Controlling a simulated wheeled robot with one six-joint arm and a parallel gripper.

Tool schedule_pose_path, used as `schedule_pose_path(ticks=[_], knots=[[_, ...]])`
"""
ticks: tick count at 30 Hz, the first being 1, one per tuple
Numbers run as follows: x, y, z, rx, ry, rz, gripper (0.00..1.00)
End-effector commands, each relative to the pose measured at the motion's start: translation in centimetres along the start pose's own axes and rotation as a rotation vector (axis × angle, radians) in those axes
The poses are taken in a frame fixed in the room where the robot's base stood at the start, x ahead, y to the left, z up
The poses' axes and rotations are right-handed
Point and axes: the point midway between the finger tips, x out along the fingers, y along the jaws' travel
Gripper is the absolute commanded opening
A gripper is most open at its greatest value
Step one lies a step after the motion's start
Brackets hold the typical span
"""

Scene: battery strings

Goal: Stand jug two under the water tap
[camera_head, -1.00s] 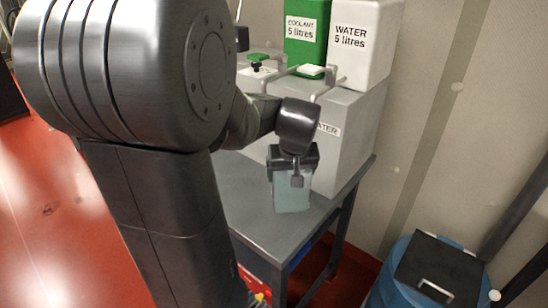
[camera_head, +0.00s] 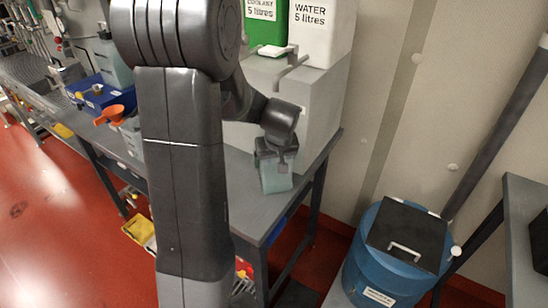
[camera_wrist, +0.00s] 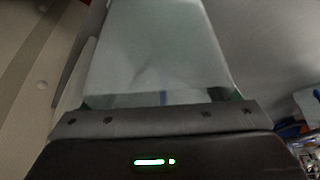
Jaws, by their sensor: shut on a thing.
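My gripper (camera_head: 277,160) is shut on a pale translucent jug (camera_head: 277,182), upright at the front right of the grey bench, before the grey block. I cannot tell whether its base touches the bench top. The jug fills the upper middle of the wrist view (camera_wrist: 158,50); no number on it can be read. The white water container (camera_head: 322,30), marked "WATER 5 litres", stands on the block at the back. A grey tap fitting (camera_head: 292,66) juts out in front of it, behind and above the jug. My wrist hides part of the block's front.
The green coolant container (camera_head: 266,25) stands left of the water one. Another pale jug (camera_head: 114,66), a blue bin (camera_head: 90,88) and an orange funnel (camera_head: 108,115) are on the left. A blue drum (camera_head: 385,275) with a black lid stands right of the bench.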

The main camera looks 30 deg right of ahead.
Motion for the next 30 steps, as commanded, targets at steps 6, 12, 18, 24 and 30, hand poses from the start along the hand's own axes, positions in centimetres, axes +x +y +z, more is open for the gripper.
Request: schedule_pose_path(ticks=[6,12,18,24,30], knots=[[0.0,0.0,0.0,0.000,0.002,0.001,0.42],[0.3,0.0,0.1,0.000,0.001,0.001,0.92],[0.3,0.0,0.1,0.000,0.001,0.001,1.00],[-0.3,0.0,-0.1,0.000,0.001,0.001,1.00],[-3.0,0.1,-0.1,-0.002,0.005,0.003,1.00]])
